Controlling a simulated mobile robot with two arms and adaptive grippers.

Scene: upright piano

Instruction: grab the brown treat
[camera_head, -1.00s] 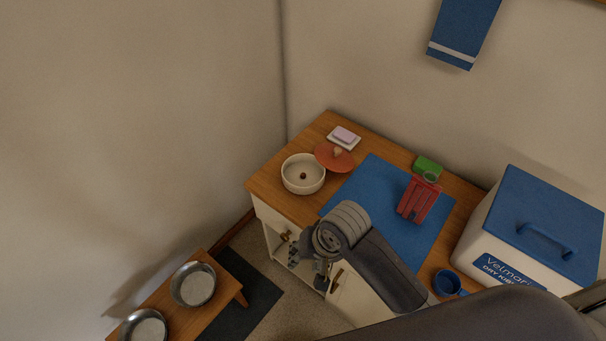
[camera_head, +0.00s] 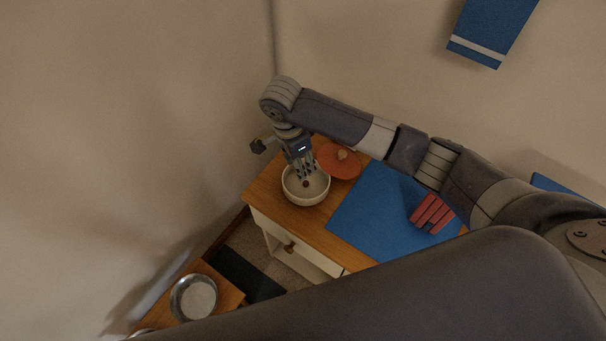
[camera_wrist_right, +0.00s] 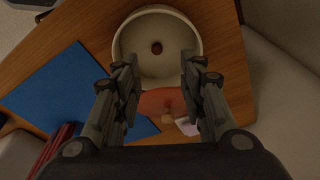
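The brown treat (camera_head: 306,184) is a small round piece on the floor of a cream bowl (camera_head: 292,197) on the wooden cabinet top. In the right wrist view the treat (camera_wrist_right: 156,47) shows beyond my fingertips, inside the bowl (camera_wrist_right: 125,73). My right gripper (camera_head: 307,172) is above the bowl, pointing down. In the right wrist view its two fingers (camera_wrist_right: 160,66) are wide apart with nothing between them. My left gripper is not in view.
An orange-red lid (camera_head: 337,162) with a knob lies beside the bowl. A blue mat (camera_head: 362,215) with a red slatted object (camera_head: 432,213) covers the cabinet's middle. A metal bowl (camera_head: 194,297) stands on a low wooden stand. Walls are close behind.

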